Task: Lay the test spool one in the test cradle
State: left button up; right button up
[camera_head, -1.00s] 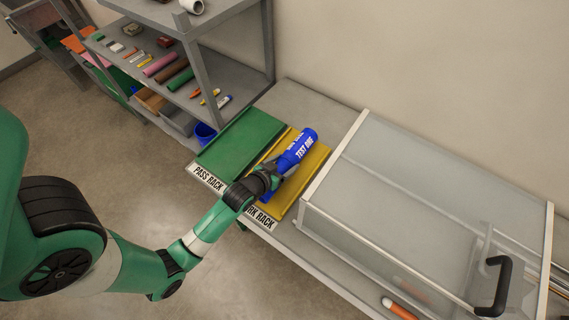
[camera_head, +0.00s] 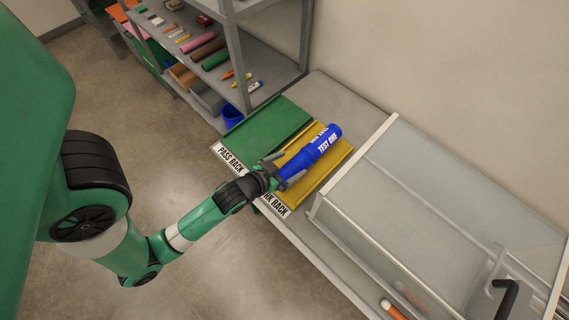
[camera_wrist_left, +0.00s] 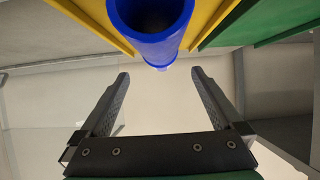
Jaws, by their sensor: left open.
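The blue test spool one (camera_head: 312,152), lettered TEST ONE, lies lengthwise on the yellow work rack (camera_head: 335,168). Its hollow near end (camera_wrist_left: 152,15) fills the top of the left wrist view. My left gripper (camera_head: 289,172) is at the near end of the spool. In the wrist view my left gripper (camera_wrist_left: 161,75) has its fingers spread, with nothing between them, and the spool's end is just above the fingertips. I cannot make out the test cradle. My right gripper is not in view.
A green pass rack (camera_head: 268,125) lies left of the work rack. A large clear-walled box with a metal frame (camera_head: 352,165) and a black handle (camera_head: 506,296) stands to the right. Shelving (camera_head: 232,62) with coloured pipes is at the upper left. An orange-ended piece (camera_head: 392,310) lies near the bench's front edge.

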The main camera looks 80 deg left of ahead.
pick_arm(q)
jog(key=shift+v, duration=1.4)
jog(key=w+d+r+m+t, duration=0.1)
jog(key=w+r+t, duration=0.2)
jog(key=w+r, duration=0.45)
jog(key=w+d+r+m+t+h, duration=0.15)
jog(key=w+r, duration=0.25)
jog(key=r, duration=0.6)
jog(key=w+d+r+t, duration=0.2)
jog(key=w+r+t, duration=0.3)
jog(key=r, duration=0.4)
jog(key=s+d+r+m+t+h, duration=0.1)
jog(key=d+r, duration=0.3)
jog(key=r, duration=0.7)
jog(key=s+d+r+m+t+h, duration=0.1)
jog(key=d+r+m+t+h, duration=0.1)
jog(key=r, duration=0.9)
jog(key=s+d+r+m+t+h, duration=0.1)
jog(key=d+r+t+h, duration=0.3)
jog(key=r, duration=0.7)
jog(key=d+m, duration=0.1)
jog(key=d, duration=0.1)
jog(key=shift+s+d+r+t, duration=0.3)
jog(key=shift+d+t, duration=0.05)
jog(key=shift+d, duration=0.05)
